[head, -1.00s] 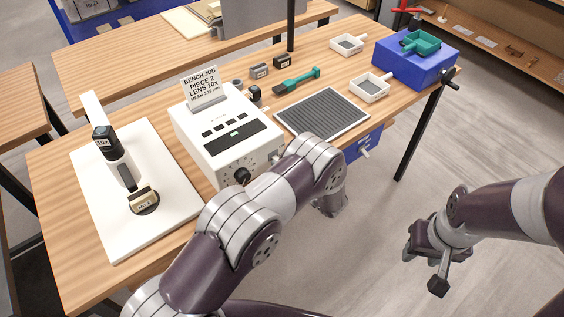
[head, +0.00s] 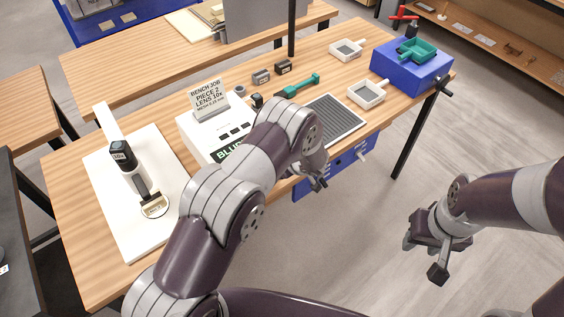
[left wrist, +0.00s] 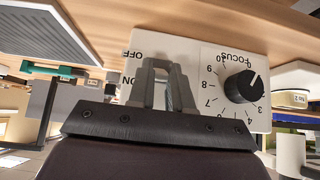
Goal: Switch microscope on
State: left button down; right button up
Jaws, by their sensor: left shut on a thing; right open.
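The microscope (head: 122,160) stands on a white base plate at the left of the bench, with a 10x lens and a labelled piece under it in a bright ring. Its white control box (head: 196,138) has a lit display (head: 228,152) whose visible letters read "BLUR". In the left wrist view the box's front panel (left wrist: 212,60) shows upside down, with OFF and ON marks and a black FOCUS dial (left wrist: 244,87). My left gripper (left wrist: 165,80) is shut at the switch between those marks; its fingers hide most of the switch. My right gripper (head: 432,258) is open and empty, off the bench.
A grey ribbed mat (head: 335,122), white trays (head: 367,94), a green tool (head: 297,86) and small lens blocks (head: 261,77) lie nearby. A blue box (head: 400,72) stands at the right end.

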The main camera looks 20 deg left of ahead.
pick_arm(q)
jog(key=shift+w+r, duration=0.1)
jog(key=shift+r, duration=0.05)
jog(key=c, duration=1)
grip_release()
jog(key=shift+c, duration=0.2)
jog(key=b+v, duration=0.2)
jog(key=v, duration=1)
jog(key=shift+r, duration=0.35)
